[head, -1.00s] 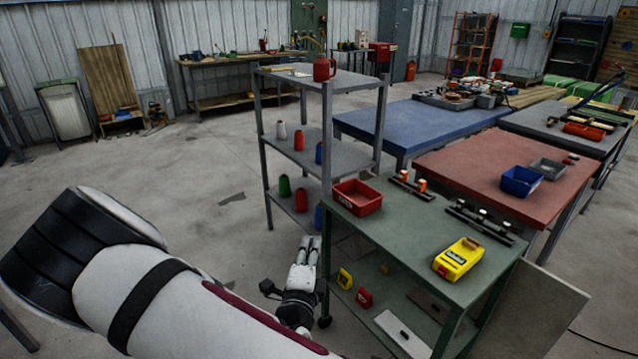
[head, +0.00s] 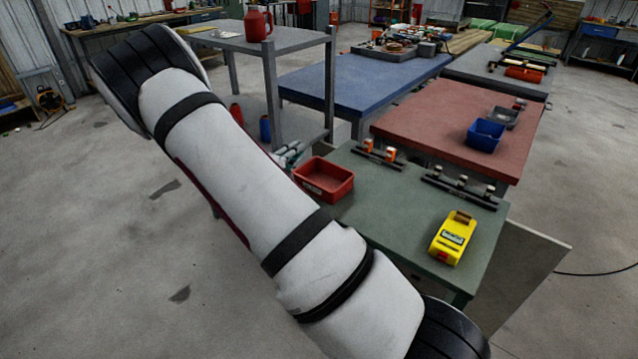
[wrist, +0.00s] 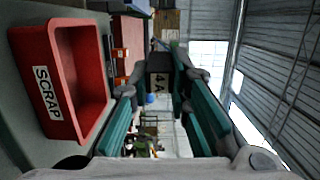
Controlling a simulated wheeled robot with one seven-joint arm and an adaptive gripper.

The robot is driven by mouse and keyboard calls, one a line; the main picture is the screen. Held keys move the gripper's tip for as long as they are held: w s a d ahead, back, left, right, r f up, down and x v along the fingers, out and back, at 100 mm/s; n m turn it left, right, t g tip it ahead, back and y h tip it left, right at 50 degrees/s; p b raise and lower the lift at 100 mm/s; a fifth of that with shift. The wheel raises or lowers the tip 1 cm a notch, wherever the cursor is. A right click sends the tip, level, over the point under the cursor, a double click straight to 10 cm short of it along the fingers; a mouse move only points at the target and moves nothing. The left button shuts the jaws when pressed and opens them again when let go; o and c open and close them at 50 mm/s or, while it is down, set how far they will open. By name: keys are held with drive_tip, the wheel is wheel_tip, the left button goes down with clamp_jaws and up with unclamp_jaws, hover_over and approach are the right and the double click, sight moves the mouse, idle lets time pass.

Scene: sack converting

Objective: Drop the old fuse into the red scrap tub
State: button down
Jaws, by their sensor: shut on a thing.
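The red scrap tub (head: 340,193) stands at the near left corner of the green table, and its inside looks empty. In the wrist view the tub (wrist: 30,62) fills the left side, with its SCRAP label showing. My gripper (wrist: 163,75) is shut on a dark block marked 4A, the old fuse (wrist: 158,64), held between the teal fingers. In the head view my gripper (head: 289,153) shows just beyond the tub's left back edge, partly hidden by my arm. The fuse cannot be made out there. The gripper is beside the tub, not over it.
The green table (head: 395,225) also carries a yellow device (head: 452,238), a rail with orange-topped pieces (head: 378,153) and a second dark rail (head: 458,192). A grey shelf unit (head: 290,42) stands close behind the gripper. A blue bin (head: 485,135) is on the red table.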

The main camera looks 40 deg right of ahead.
drive_tip(key=s+d+r+m+g, duration=0.1)
drive_tip(key=s+d+m+g, duration=0.25)
drive_tip(key=d, duration=0.55)
drive_tip(key=shift+n+g+h, duration=0.35)
drive_tip(key=shift+n+h, duration=0.05)
drive_tip(key=shift+n, duration=0.05)
drive_tip(key=f+b, duration=0.2)
drive_tip(key=f, duration=0.1)
drive_tip(key=f+b, duration=0.2)
drive_tip(key=shift+w+d+f, duration=0.1)
drive_tip(key=shift+w+f, duration=0.1)
drive_tip(key=shift+w, duration=0.2)
drive_tip(key=c, duration=1.4)
unclamp_jaws()
drive_tip(key=shift+c, duration=0.2)
drive_tip(key=a, duration=1.2)
drive_tip(key=shift+s, duration=0.3)
